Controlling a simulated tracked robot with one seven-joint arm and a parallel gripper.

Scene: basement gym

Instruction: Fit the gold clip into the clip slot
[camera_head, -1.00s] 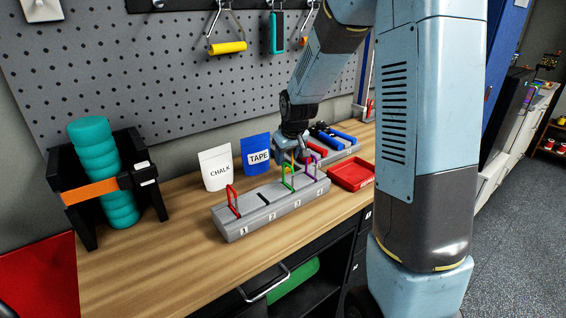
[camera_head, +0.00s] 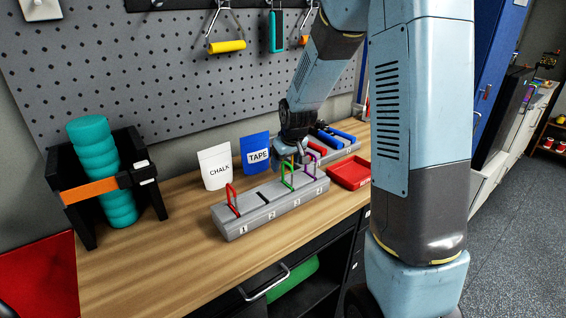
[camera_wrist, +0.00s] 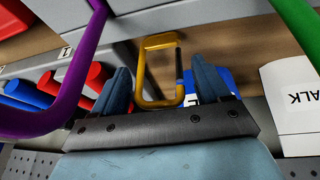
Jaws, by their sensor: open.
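The gold clip (camera_wrist: 142,80) is a rectangular loop standing between the fingers of my gripper (camera_wrist: 162,85) in the wrist view. The fingers are open, one on each side of it; I cannot tell if they touch it. In the head view my gripper (camera_head: 288,160) is low behind the grey numbered block (camera_head: 240,228), hiding most of the clip. The block holds a red clip (camera_head: 229,197) at 1, a green clip (camera_head: 282,178) at 3 and a purple clip (camera_head: 316,155) at 4. The dark slot (camera_head: 263,197) at 2 is empty.
The chalk pouch (camera_head: 215,170) and tape pouch (camera_head: 258,155) stand behind the block. A red tray (camera_head: 349,173) lies to its right. A second grey rack with red and blue handles (camera_head: 340,134) stands behind my gripper. Bare wooden table (camera_head: 180,235) lies to the left.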

